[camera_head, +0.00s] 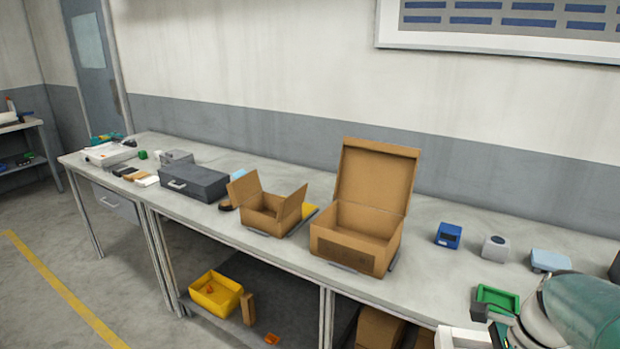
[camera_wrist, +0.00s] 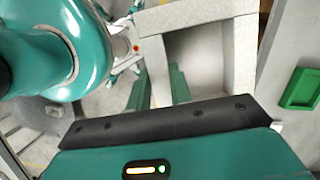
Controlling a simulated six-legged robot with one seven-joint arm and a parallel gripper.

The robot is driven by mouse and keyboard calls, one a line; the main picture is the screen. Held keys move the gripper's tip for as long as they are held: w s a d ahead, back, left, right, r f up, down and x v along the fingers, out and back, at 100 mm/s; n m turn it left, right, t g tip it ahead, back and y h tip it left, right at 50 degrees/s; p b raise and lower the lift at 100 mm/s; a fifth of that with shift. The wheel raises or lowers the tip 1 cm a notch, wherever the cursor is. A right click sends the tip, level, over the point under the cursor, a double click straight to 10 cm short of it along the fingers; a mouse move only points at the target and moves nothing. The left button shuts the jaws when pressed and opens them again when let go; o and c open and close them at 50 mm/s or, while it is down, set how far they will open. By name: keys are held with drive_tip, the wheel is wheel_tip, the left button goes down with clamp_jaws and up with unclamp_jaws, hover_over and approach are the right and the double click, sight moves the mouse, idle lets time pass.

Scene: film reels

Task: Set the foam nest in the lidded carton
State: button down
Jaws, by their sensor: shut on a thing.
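The foam nest is a pale grey square block with a deep hollow. It fills the upper middle of the wrist view (camera_wrist: 244,50), and a white part of it appears to show at the bottom edge of the head view (camera_head: 462,338). My gripper (camera_wrist: 160,88) is shut on one wall of the nest, with one finger inside the hollow and one outside. The lidded carton (camera_head: 345,248) is the larger brown box on the bench, its lid standing open and upright at the back. The nest is apart from the carton, to its right and nearer. My fingers are not visible in the head view.
A smaller carton (camera_head: 264,222) with raised flaps stands left of the lidded carton. A blue device (camera_head: 448,236), a grey device (camera_head: 495,248), a pale blue scale (camera_head: 550,261) and a green tray (camera_head: 498,297) stand to the right. Bare bench (camera_head: 425,285) lies before the blue device.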

sight(463, 341)
drive_tip(key=w+f+n, duration=0.1)
drive_tip(key=w+n, duration=0.1)
drive_tip(key=w+f+n+g, duration=0.1)
drive_tip(key=w, duration=0.2)
drive_tip(key=w+f+n, duration=0.1)
drive_tip(key=w+n, duration=0.1)
drive_tip(key=w, duration=0.1)
drive_tip(key=shift+w+a+f+n+g, duration=0.25)
drive_tip(key=shift+f+n+g, duration=0.05)
drive_tip(key=shift+f, duration=0.1)
drive_tip(key=w+a+f+n+g+h, duration=0.2)
drive_tip(key=w+a+f+n+h, duration=0.1)
drive_tip(key=w+a+f+n, duration=1.3)
wheel_tip(463, 341, down, 5)
drive_tip(key=shift+w+a+g, duration=0.2)
drive_tip(key=shift+w+g, duration=0.1)
drive_tip(key=shift+w, duration=0.95)
